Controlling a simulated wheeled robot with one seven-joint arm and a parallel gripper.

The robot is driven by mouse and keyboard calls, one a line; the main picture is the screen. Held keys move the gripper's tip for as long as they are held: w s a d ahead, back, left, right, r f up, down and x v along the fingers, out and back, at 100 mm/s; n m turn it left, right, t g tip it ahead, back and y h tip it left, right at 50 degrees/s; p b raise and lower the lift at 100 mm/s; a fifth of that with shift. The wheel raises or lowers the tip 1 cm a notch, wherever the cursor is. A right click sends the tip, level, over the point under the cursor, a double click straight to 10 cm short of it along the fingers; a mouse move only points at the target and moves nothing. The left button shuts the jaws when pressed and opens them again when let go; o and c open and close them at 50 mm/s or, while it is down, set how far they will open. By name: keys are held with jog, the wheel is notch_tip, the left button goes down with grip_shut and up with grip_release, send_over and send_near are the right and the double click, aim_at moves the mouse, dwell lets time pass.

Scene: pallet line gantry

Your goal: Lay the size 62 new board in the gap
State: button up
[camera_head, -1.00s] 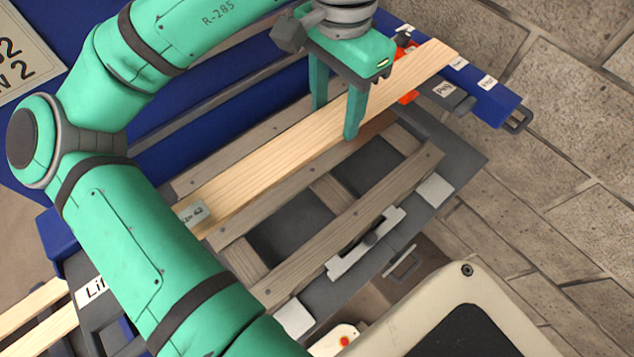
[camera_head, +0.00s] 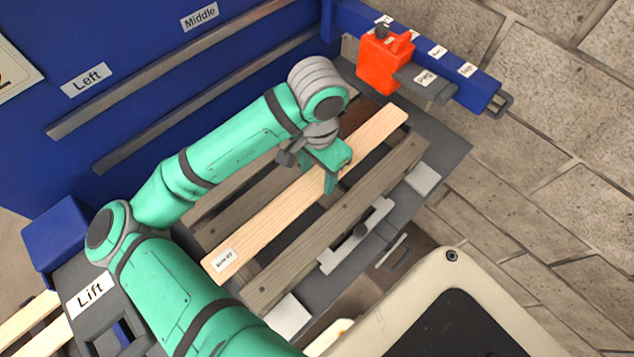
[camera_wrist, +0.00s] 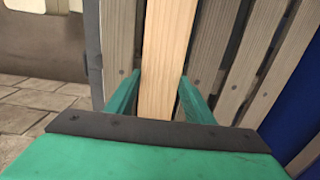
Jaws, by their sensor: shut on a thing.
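The new board (camera_head: 283,215) is pale, clean wood with a small size label at its lower-left end; the label's print is too small to read surely now. My gripper (camera_head: 330,184) is shut on the board near its middle. In the wrist view the board (camera_wrist: 168,50) runs between the two fingers (camera_wrist: 160,98). The board lies lengthwise along the pallet, between the grey front board (camera_head: 345,220) and the grey boards behind it. It looks low, at about deck level; I cannot tell whether it touches the supports beneath.
A grey clamp plate (camera_head: 355,237) is by the pallet's front edge. A Lift-labelled panel (camera_head: 92,290) is at lower left. A blue wall stands behind.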

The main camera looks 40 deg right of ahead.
aim_at(317, 185)
jog(key=shift+w+f, duration=0.1)
jog(key=shift+f, duration=2.6)
jog(key=shift+f, duration=0.15)
jog(key=o, duration=1)
notch_tip(317, 185, up, 11)
jog(key=shift+r, duration=0.7)
